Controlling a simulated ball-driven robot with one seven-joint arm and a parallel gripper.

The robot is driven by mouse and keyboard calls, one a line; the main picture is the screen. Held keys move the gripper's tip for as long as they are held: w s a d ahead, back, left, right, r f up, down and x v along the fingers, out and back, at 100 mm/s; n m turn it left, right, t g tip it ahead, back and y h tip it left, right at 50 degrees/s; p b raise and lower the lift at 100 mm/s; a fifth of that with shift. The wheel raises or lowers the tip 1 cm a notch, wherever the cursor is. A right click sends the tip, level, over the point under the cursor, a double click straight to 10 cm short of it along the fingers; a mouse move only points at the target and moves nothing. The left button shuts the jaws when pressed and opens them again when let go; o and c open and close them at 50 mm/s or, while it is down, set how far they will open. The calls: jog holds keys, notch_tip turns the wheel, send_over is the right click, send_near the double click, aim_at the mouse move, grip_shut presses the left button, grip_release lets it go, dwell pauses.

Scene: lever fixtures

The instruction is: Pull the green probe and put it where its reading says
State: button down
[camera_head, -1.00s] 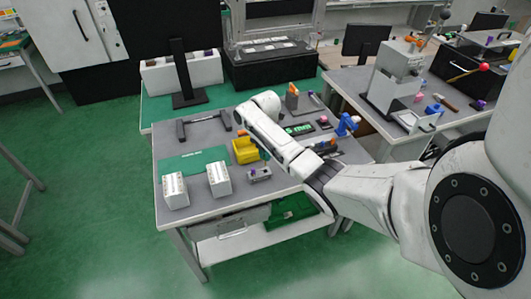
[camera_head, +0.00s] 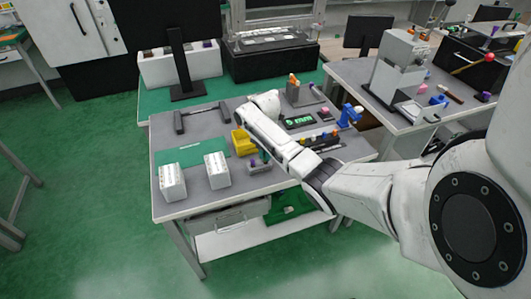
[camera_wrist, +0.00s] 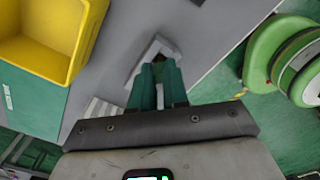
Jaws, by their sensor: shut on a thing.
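My gripper (camera_head: 264,157) is low over the front part of the grey table in the head view. In the wrist view its fingers (camera_wrist: 157,80) are close together, with teal-green surfaces at the tips. They are shut on the green probe, which is mostly hidden and hard to tell from the fingers. A small pale grey block (camera_head: 256,167) is just below the fingertips. In the wrist view its light edge (camera_wrist: 150,55) shows just past the tips; I cannot tell whether they touch. A dark display with green characters (camera_head: 298,121) lies farther back on the table.
A yellow bin (camera_head: 243,141) stands just left of my gripper; it also shows in the wrist view (camera_wrist: 50,40). Two white boxes (camera_head: 172,182) (camera_head: 217,170) stand at the table's front left by a green mat (camera_head: 190,152). A blue fixture (camera_head: 350,115) stands at the right.

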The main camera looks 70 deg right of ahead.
jog(key=shift+f, duration=0.15)
jog(key=c, duration=1.1)
grip_release()
jog(key=shift+o, duration=0.2)
notch_tip(320, 180, up, 11)
jog(key=w+a+f+m+t+y, duration=0.1)
jog(key=w+a+f+m, duration=0.2)
jog(key=a, duration=0.9)
jog(key=w+a+f+m, duration=0.1)
jog(key=a+f+m, duration=0.3)
jog(key=a, duration=0.9)
jog(key=s+a+f+m, duration=0.3)
jog(key=s+a+m, duration=0.1)
jog(key=s+a, duration=0.5)
jog(key=s+a+r+m+h, duration=0.1)
jog(key=s+a+m, duration=0.2)
jog(key=s+m, duration=0.3)
jog(key=s, duration=0.4)
jog(key=shift+s+r+m, duration=0.25)
jog(key=shift+r+m, duration=0.05)
jog(key=shift+r, duration=0.05)
